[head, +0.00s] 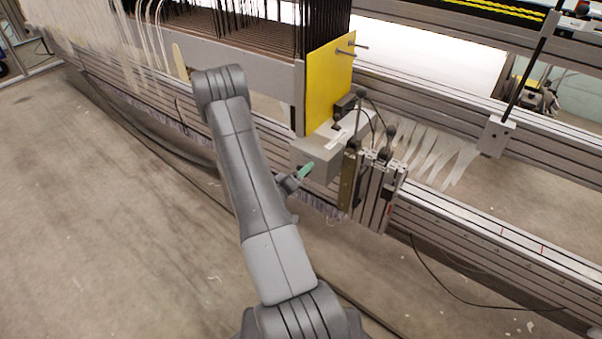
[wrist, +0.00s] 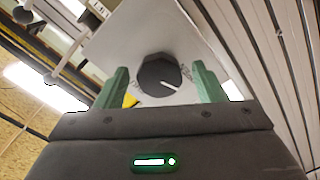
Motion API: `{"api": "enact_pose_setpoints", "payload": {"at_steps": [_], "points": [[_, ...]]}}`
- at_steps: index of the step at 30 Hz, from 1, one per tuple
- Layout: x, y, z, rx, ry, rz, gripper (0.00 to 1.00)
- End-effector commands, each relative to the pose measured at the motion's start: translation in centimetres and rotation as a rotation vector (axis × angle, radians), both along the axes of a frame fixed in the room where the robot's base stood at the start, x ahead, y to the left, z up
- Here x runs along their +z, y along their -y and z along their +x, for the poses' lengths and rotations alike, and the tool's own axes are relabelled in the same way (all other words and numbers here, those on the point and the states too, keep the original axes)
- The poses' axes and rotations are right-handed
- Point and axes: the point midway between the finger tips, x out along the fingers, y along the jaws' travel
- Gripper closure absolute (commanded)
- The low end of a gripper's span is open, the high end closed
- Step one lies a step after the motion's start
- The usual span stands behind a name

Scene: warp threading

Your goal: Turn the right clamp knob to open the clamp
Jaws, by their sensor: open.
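The clamp knob (wrist: 158,74) is a dark round knob with a white pointer line, on a light grey panel (wrist: 130,40) in the wrist view. My gripper (wrist: 158,82) has two green fingers, open, one on each side of the knob. In this view there is a visible gap between each finger and the knob. In the head view, my gripper (head: 306,171) is beside the grey box (head: 318,155) below the yellow plate; the knob itself cannot be made out there.
A yellow plate (head: 330,85) stands above the box. Metal posts with black knobs (head: 389,132) stand close to its right. Long aluminium rails (head: 480,215) run to the right. Open floor (head: 100,220) lies at the left.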

Motion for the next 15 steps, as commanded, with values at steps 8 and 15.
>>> {"api": "enact_pose_setpoints", "payload": {"at_steps": [8, 15], "points": [[0.1, -2.7, -3.4, 0.006, -0.003, -0.001, 0.37], [0.1, -5.6, -7.5, 0.006, -0.003, -0.003, 0.37]]}}
